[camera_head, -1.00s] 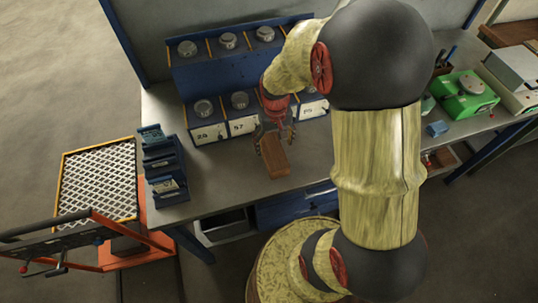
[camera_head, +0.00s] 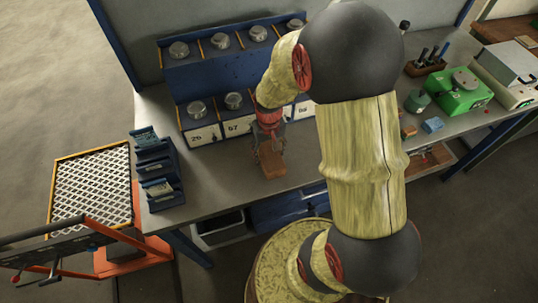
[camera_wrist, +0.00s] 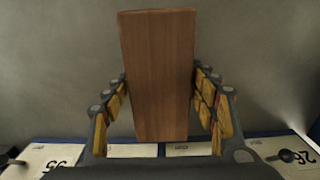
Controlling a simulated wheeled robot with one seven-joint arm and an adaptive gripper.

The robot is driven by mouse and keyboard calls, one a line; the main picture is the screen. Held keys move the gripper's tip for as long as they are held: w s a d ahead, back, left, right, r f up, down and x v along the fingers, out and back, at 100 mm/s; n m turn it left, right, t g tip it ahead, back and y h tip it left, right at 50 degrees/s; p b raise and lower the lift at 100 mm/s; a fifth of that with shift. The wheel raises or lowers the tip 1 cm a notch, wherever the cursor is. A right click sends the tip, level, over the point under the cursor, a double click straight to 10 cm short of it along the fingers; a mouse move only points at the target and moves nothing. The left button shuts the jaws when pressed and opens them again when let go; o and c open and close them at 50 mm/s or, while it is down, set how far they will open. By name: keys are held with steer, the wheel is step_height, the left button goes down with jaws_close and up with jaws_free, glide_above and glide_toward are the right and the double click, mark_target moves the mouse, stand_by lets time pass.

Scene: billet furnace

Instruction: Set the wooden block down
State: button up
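The brown wooden block (camera_head: 272,163) is at the bench top (camera_head: 312,172), near its front middle. I cannot tell whether its underside touches the surface. My gripper (camera_head: 270,151) points down over the block, with a finger on each side. In the wrist view the block (camera_wrist: 158,72) fills the space between the fingers of my gripper (camera_wrist: 160,82). The fingertips meet its two long sides, and the gripper looks shut on it. The block lies lengthwise up and down in that view.
A blue two-tier rack with numbered bins (camera_head: 200,135) stands behind the block. A blue stepped tray (camera_head: 158,170) is at the left. A green box (camera_head: 460,90) and a small blue block (camera_head: 433,124) are at the right. Bare bench lies around the block.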

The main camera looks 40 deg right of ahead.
steer(key=c, duration=1.2)
steer(key=shift+r, duration=0.1)
